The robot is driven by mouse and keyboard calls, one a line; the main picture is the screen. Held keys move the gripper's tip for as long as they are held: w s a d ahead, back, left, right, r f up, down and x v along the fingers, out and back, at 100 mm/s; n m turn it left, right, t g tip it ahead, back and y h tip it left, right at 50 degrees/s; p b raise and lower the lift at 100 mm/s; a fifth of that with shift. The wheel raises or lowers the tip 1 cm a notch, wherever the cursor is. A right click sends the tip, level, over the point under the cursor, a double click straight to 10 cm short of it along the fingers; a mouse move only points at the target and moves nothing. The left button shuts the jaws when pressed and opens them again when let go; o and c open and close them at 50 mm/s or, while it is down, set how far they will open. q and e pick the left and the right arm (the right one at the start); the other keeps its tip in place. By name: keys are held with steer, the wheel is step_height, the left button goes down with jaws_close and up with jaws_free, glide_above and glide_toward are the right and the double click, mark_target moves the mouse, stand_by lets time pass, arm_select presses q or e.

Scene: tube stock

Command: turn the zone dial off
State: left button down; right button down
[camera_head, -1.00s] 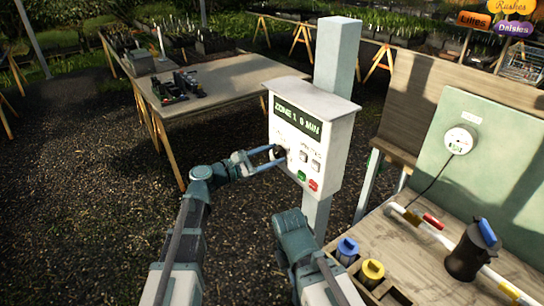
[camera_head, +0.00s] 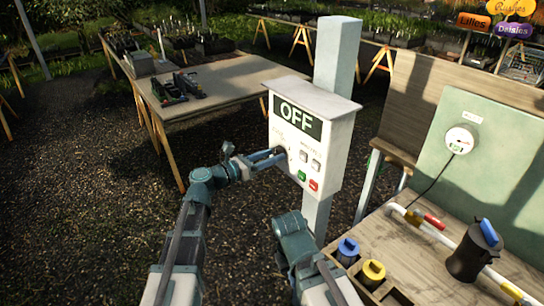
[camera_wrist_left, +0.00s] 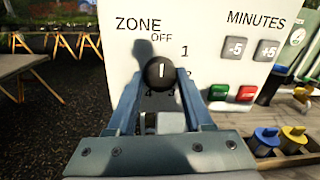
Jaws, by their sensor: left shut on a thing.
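The white control box (camera_head: 316,150) stands on a post, and its display (camera_head: 298,121) reads OFF. The zone dial (camera_wrist_left: 161,72) is a round black knob in the left wrist view, with its white mark pointing up toward the OFF label (camera_wrist_left: 161,40). Numbers stand around it, partly hidden by my fingers. My left gripper (camera_head: 279,154) is at the dial, its two blue fingers shut on the knob from either side. In the head view the fingers mostly hide the dial. My right arm shows at the bottom, but its gripper is not in view.
The box also carries grey minutes buttons, a green button (camera_head: 301,175) and a red button (camera_head: 313,185). At right is a wooden bench (camera_head: 420,257) with blue and yellow capped items, a white pipe and a dark jug (camera_head: 473,252). A wooden table (camera_head: 235,78) stands behind.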

stand_by(0.5)
arm_select(q)
steer(key=shift+c, duration=1.5)
jaws_free()
steer(key=v, duration=1.4)
steer(key=shift+d+f, duration=0.1)
steer(key=shift+d, duration=0.05)
steer(key=s+d+f+m+g+y, duration=0.5)
steer(key=s+d+f+m+g, duration=0.35)
steer(key=d+f+m, duration=0.4)
steer(key=s+a+f+m+g+y, duration=0.1)
steer(key=s+a+f+m+y, duration=0.2)
steer(key=m, duration=0.6)
steer(key=s+a+f+m+y, duration=0.3)
steer(key=s+f+m+y, duration=0.3)
steer(key=s+m+y, duration=0.1)
steer(key=shift+s+a+f+m+g+y, duration=0.35)
steer(key=shift+s+a+m+y, duration=0.05)
steer(key=shift+m+y, duration=0.45)
